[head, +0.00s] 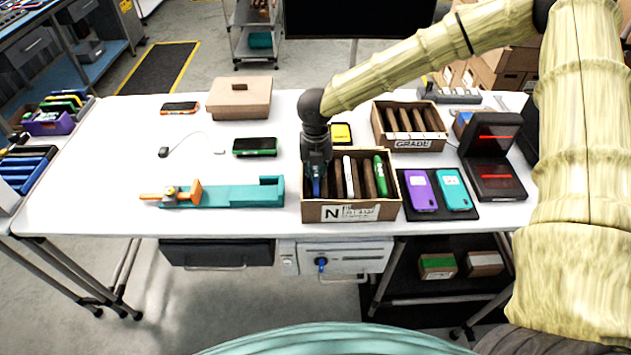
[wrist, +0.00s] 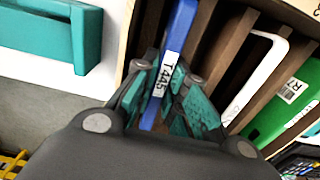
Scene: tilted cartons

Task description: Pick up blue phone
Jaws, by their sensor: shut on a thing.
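The blue phone (wrist: 178,45) stands on edge in the leftmost slot of a slotted carton, with a white label reading T445 on its edge. In the head view the blue phone (head: 317,182) shows just below my gripper (head: 316,172). My gripper also shows in the wrist view (wrist: 168,100), its teal-padded fingers on both sides of the phone, shut on it. The phone's lower part is hidden in the carton (head: 312,212). A white phone (head: 349,176) and a green phone (head: 381,175) stand in other slots to the right.
A teal rail fixture (head: 230,194) lies left of the carton. Purple (head: 421,190) and teal (head: 453,189) phones lie on a dark mat to the right. Another carton (head: 408,126) marked GRADE stands behind. Free white table lies at the left.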

